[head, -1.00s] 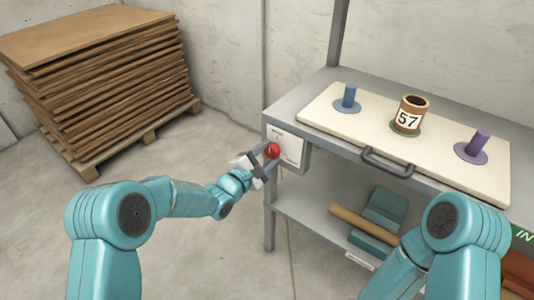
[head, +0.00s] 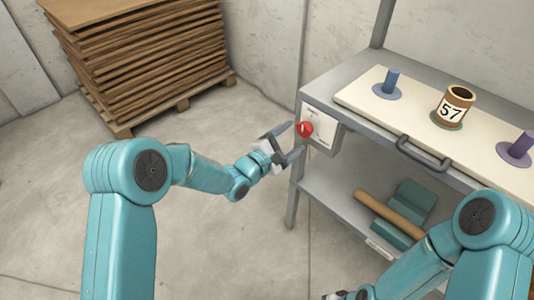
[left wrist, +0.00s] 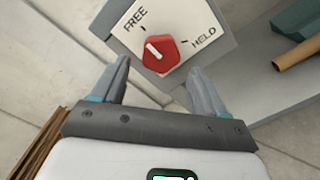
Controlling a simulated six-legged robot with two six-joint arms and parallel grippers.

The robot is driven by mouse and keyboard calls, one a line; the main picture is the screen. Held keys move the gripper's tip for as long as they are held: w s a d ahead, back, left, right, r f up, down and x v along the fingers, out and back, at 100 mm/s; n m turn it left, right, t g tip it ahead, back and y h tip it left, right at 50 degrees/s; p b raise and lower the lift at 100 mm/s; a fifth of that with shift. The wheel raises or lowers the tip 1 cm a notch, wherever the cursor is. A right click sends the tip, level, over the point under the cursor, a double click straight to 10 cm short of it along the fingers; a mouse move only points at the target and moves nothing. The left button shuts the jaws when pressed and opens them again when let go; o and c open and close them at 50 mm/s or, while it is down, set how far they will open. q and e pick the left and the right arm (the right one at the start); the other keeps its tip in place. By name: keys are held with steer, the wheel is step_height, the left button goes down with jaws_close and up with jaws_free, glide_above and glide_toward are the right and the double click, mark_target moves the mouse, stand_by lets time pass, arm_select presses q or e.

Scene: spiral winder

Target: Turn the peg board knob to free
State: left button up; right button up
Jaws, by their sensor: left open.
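The red knob (head: 304,129) sits on a white plate (head: 322,134) at the left end of the bench. In the left wrist view the knob (left wrist: 160,54) carries a white line on its upper left part, slanting toward the FREE side; HELD is printed at the right. My left gripper (head: 295,141) is open, its fingers apart just short of the knob and holding nothing. The cream peg board (head: 410,112) lies on the bench top. A small part of my right gripper (head: 348,295) shows at the bottom edge; its fingers are not clear.
The board bears a blue peg (head: 391,82), a brown spool marked 57 (head: 452,106) and a purple peg (head: 521,146), with a dark handle (head: 424,154) in front. A tan roll (head: 390,214) lies on the lower shelf. Stacked boards (head: 150,50) stand back left.

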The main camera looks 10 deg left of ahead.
arm_select(q)
steer(key=p+v, duration=0.1)
steer(key=v, duration=1.1)
steer(key=shift+s, duration=0.15)
steer(key=s+f+m+g+y, duration=0.1)
steer(key=s+f+g+y, duration=0.3)
steer(key=f, duration=0.6)
steer(key=s+f+m+g+y, duration=0.1)
steer(key=s+f+m+g, duration=0.15)
steer(key=s+f, duration=0.55)
steer(key=s+a+f+m+g+y, duration=0.1)
steer(key=s+f+m+g, duration=0.3)
steer(key=s+m, duration=0.25)
steer(key=s+a+f+m+g+y, duration=0.1)
steer(key=s+f+m+g, duration=0.3)
steer(key=s+m, duration=0.25)
step_height(320, 180, up, 21)
steer(key=p, duration=2)
steer(key=shift+s, duration=0.4)
